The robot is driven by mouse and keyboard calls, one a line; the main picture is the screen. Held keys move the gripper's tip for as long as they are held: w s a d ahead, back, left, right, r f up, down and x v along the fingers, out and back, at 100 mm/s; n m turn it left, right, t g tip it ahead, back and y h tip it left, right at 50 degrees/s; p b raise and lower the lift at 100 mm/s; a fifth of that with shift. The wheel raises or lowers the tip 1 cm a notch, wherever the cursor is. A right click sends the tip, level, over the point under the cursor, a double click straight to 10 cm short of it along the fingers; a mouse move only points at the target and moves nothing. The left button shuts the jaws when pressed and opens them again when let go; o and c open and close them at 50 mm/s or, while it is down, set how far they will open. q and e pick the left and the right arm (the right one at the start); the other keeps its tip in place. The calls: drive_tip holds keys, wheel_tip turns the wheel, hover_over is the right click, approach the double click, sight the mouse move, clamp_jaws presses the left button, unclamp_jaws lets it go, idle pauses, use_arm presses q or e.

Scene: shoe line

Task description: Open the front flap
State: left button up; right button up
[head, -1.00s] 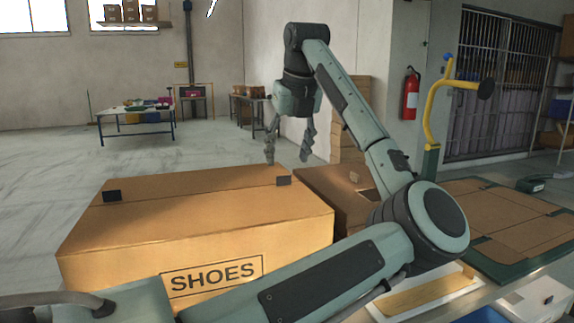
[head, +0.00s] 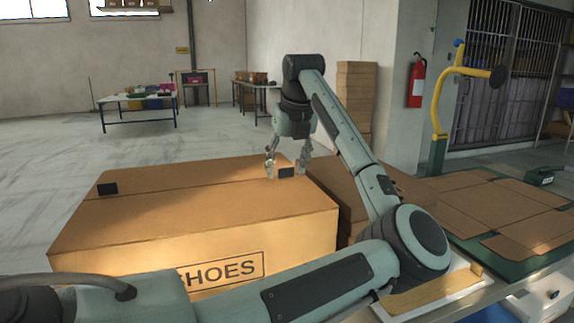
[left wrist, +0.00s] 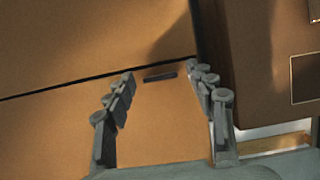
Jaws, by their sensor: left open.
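A large brown shoe box (head: 230,225) marked SHOES stands at the front left, with its top closed. A seam crosses the top, and the front flap (head: 190,205) lies flat on the near side of it. Two black tabs sit by the seam, a left tab (head: 107,188) and a right tab (head: 286,173). My left gripper (head: 286,168) is open, fingers pointing down around the right tab. In the left wrist view the right tab (left wrist: 160,77) shows between the spread fingers (left wrist: 161,84). Contact cannot be told. My right gripper is out of view.
A second brown box (head: 335,190) stands close to the right of the shoe box. Flat cardboard (head: 490,200) lies on a green surface farther right. A yellow post (head: 438,110) rises behind it. My left arm crosses in front of the shoe box.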

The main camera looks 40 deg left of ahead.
use_arm(q)
clamp_jaws()
idle(0.3)
